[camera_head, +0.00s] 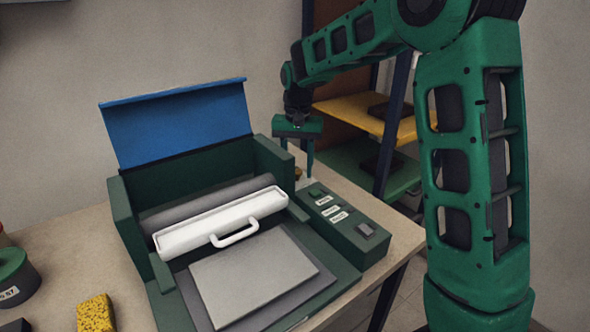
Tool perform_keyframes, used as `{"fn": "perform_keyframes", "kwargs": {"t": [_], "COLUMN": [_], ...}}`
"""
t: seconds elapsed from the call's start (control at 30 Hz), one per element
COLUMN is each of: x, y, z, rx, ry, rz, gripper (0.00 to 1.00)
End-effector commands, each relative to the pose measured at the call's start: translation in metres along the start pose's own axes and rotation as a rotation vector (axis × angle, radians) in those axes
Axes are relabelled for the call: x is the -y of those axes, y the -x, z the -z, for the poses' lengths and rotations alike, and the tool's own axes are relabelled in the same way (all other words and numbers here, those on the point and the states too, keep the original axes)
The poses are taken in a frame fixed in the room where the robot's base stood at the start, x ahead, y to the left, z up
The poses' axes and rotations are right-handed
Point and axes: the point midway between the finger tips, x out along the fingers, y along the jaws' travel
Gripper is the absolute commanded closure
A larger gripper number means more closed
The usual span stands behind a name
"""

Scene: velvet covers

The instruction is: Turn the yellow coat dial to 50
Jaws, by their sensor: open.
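A dark green machine (128,212) stands on the table with a control strip (362,249) along its right side. The strip carries several small labels and a grey switch-like piece (367,229). My gripper (297,163) points down over the far end of this strip, its two fingers apart. A small yellow-brown spot (297,173) shows between and just below the fingers; it may be the yellow dial, but it is mostly hidden. I cannot read its setting or tell whether the fingers touch it.
The machine's blue lid (178,122) stands raised. A white bar with a handle (222,220) lies across it, behind a grey plate (250,273). A yellow sponge (96,314) and a green-topped container (14,277) are at left. A shelf (372,118) stands behind my arm.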

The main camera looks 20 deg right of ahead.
Motion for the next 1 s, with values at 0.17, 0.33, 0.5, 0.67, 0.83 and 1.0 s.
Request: {"fn": "perform_keyframes", "kwargs": {"t": [0.17, 0.33, 0.5, 0.67, 0.83, 1.0], "x": [0.001, 0.0, 0.0, 0.0, 0.0, -0.001], "y": [0.023, 0.056, 0.083, 0.099, 0.104, 0.104], "z": [0.001, 0.0, 0.0, 0.0, -0.001, -0.001], "rx": [-0.004, -0.002, -0.001, 0.001, 0.003, 0.003], "ry": [0.0, -0.001, 0.0, 0.001, 0.0, 0.0], "rz": [0.002, 0.001, 0.0, -0.001, -0.002, -0.002], "gripper": [0.57, 0.57, 0.57, 0.57, 0.57, 0.57]}}
